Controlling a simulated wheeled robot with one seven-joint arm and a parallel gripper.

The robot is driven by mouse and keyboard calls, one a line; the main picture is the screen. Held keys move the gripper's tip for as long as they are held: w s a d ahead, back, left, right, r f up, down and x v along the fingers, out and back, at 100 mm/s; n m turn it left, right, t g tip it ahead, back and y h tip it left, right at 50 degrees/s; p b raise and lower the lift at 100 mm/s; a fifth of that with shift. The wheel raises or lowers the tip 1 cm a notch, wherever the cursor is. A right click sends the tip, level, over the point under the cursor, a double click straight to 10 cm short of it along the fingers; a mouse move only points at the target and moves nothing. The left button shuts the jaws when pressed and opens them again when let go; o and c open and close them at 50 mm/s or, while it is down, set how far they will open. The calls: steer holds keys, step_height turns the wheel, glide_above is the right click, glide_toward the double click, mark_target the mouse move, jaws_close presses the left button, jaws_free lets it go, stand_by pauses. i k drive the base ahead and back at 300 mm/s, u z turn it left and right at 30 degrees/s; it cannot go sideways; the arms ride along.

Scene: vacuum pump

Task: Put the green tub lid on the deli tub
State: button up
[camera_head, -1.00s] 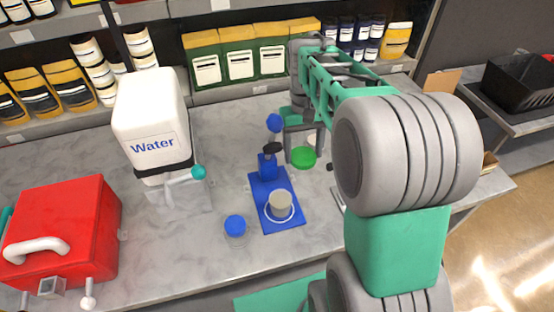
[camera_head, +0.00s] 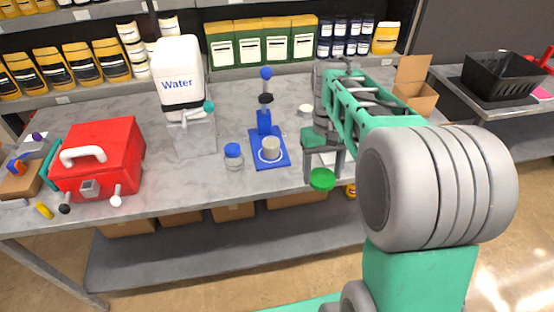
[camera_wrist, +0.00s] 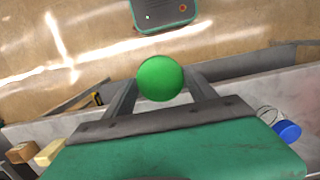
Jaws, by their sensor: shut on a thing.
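My gripper (camera_head: 322,172) is shut on the green lid (camera_head: 321,180), holding it up near the table's front edge. In the wrist view the round green lid (camera_wrist: 161,78) sits between the two fingers of my gripper (camera_wrist: 160,90), with bare floor behind it. I cannot pick out the deli tub with certainty. A small round whitish thing (camera_head: 305,109) lies on the table behind and left of my gripper. A clear jar with a blue cap (camera_head: 233,154) stands further left, apart from the lid.
A blue stand (camera_head: 277,159) holds a beige cylinder (camera_head: 271,147). A Water jug (camera_head: 180,82) and a red case (camera_head: 105,155) stand to the left. An open cardboard box (camera_head: 415,92) stands at the right. The table's front middle (camera_head: 200,188) is clear.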

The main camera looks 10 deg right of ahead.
mark_target(270, 147)
steer(key=z, duration=1.9)
steer(key=i, duration=1.1)
steer(key=u, duration=4.45)
steer(key=i, duration=1)
steer(key=u, duration=0.05)
